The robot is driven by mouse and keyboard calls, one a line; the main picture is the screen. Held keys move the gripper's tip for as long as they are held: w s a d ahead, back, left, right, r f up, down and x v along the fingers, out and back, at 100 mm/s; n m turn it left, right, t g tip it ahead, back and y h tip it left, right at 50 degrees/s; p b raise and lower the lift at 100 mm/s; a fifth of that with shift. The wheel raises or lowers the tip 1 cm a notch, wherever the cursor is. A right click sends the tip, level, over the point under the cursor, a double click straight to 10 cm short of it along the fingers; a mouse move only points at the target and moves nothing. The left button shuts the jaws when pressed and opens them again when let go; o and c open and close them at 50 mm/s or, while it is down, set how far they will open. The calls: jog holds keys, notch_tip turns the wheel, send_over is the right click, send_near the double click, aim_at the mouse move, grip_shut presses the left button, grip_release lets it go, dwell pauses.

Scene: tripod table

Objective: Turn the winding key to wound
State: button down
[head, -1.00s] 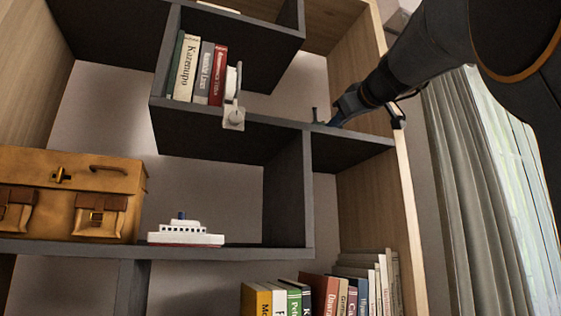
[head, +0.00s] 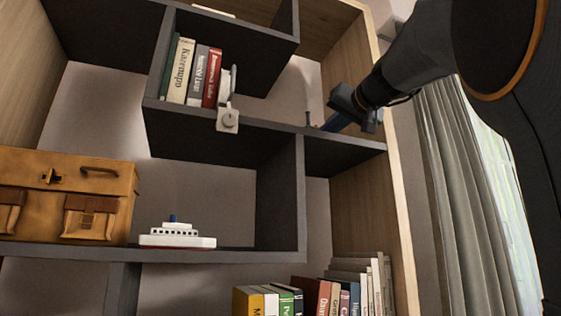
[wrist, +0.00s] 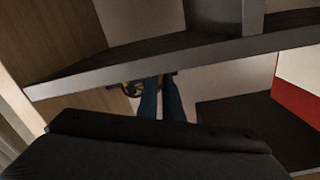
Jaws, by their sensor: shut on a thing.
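My gripper (head: 325,125) is at the right compartment of the wall shelf, its blue fingers pointing left in the head view. In the wrist view my gripper (wrist: 160,98) shows as two blue fingers close together. A small dark winding key (head: 308,118) stands up at the fingertips, above the shelf board. In the wrist view the key (wrist: 131,89) shows as a dark looped shape with yellowish parts, beside the left finger. My gripper is shut on it. The gripped part is hidden, and I cannot read the key's angle or any mark.
The dark shelf board (head: 345,141) runs just below my gripper, with a wooden side panel (head: 365,210) to the right. Books (head: 195,72) and a white object with a round knob (head: 228,118) stand to the left. A toy ship (head: 177,235) and suitcase (head: 70,195) sit lower.

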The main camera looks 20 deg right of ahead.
jog(key=shift+d+m, duration=0.1)
jog(key=shift+m, duration=1.4)
jog(key=c, duration=2.2)
grip_release()
jog(key=shift+s, duration=0.1)
jog(key=s+b, duration=0.1)
jog(key=s, duration=0.6)
jog(key=shift+s+b, duration=0.3)
jog(key=shift+b, duration=0.1)
jog(key=shift+d, duration=0.1)
